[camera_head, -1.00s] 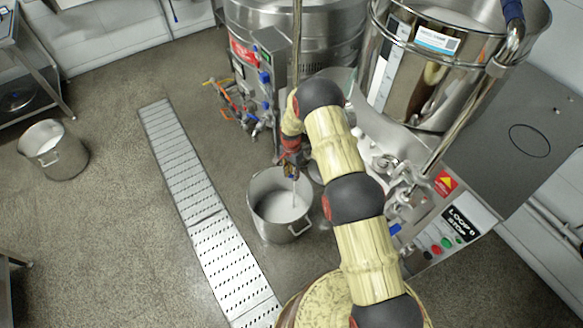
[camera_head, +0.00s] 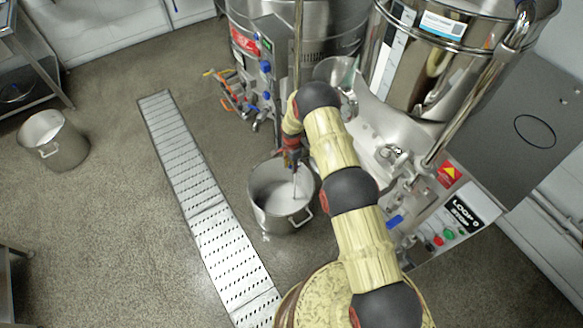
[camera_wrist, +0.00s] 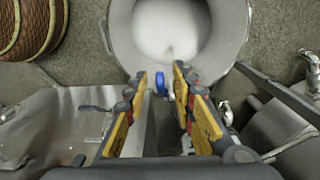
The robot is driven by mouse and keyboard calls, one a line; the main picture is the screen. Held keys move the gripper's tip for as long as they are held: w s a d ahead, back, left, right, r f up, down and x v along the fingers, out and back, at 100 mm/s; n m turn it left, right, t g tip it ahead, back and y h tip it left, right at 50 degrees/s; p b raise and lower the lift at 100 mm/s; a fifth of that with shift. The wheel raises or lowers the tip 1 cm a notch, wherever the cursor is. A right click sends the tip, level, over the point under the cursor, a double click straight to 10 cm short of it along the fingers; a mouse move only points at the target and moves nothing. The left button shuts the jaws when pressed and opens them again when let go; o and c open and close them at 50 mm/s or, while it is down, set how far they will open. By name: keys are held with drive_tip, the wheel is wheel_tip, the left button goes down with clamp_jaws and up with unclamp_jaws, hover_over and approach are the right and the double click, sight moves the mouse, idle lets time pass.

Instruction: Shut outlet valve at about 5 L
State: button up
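A steel bucket (camera_head: 282,220) stands on the floor under the mill's outlet, with white liquid (camera_head: 285,197) inside. A thin white stream falls into it, and the stream also lands in the bucket (camera_wrist: 238,38) in the wrist view. The blue outlet valve handle (camera_wrist: 160,82) shows between my fingertips in the wrist view. My gripper (camera_wrist: 160,76) is open, one finger on each side of the handle, with gaps visible. In the head view, my gripper (camera_head: 291,155) is above the bucket's back rim and hides the outlet. No litre marks can be read.
Another steel bucket (camera_head: 65,150) stands at the left. A perforated floor drain (camera_head: 205,215) runs left of the filling bucket. A second blue handle (camera_head: 395,221) and a button panel (camera_head: 462,222) are at the right. A steel tank (camera_head: 340,35) with pipes stands behind.

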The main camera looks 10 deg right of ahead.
drive_tip(key=shift+f, duration=0.15)
drive_tip(key=shift+c, duration=0.8)
clamp_jaws()
